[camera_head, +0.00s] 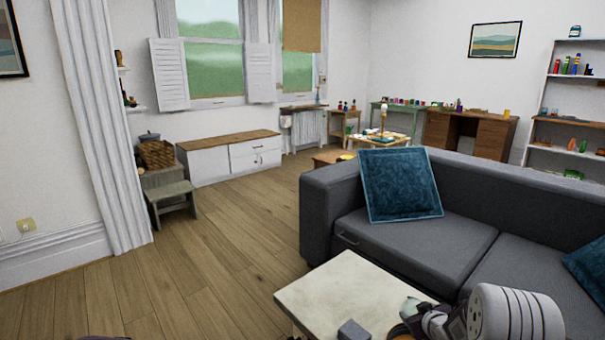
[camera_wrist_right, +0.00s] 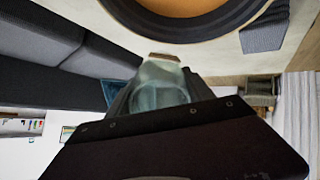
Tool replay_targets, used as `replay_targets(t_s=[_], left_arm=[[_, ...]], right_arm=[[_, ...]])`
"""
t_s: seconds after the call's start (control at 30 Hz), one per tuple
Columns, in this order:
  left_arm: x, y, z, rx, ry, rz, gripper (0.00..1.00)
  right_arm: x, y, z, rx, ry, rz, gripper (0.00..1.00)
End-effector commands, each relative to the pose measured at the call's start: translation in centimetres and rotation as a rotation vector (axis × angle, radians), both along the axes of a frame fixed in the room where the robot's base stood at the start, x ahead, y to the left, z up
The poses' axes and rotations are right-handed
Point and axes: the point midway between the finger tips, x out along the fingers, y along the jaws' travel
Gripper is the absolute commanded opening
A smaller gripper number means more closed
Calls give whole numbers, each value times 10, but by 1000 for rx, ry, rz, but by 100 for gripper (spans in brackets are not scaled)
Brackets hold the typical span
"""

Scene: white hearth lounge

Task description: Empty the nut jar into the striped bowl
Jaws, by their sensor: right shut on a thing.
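My right gripper (camera_head: 432,318) is low in the head view, over the pale table. In the right wrist view it is shut on a clear glass jar (camera_wrist_right: 158,90), with a small brown patch at the jar's far end. I cannot tell whether nuts are inside. A round bowl with a dark rim and orange-brown inside (camera_wrist_right: 185,8) is partly visible at the top of the wrist view, close to the jar. In the head view only a bit of its rim shows beside the gripper. I cannot see stripes on it. My left gripper is out of view.
The pale tabletop (camera_head: 335,290) is mostly clear at its left and back. A small grey item (camera_head: 353,331) lies at its front; it looks striped in the wrist view (camera_wrist_right: 264,36). A dark grey sofa (camera_head: 420,240) with blue cushions stands right behind the table. Open wooden floor is left.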

Motion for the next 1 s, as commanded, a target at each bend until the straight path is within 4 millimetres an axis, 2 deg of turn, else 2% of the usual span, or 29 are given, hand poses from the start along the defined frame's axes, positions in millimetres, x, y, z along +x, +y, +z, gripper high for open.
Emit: replay_targets(t_s=[0.03,0.23,0.37,0.47,0.63,0.77,0.83,1.0], left_arm=[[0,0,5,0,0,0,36],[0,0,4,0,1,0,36],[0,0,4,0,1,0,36],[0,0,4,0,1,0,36],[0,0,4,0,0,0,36],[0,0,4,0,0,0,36],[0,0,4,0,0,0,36],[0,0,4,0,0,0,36]], right_arm=[[-1,1,3,1,7,0,9],[-2,-1,0,1,15,-4,9],[-5,-20,7,0,11,-38,9],[-22,-42,11,1,13,-67,9],[-45,-43,10,0,13,24,9],[-65,-30,8,2,14,145,9],[-79,-17,6,1,14,235,9],[-121,35,1,3,13,512,9]])
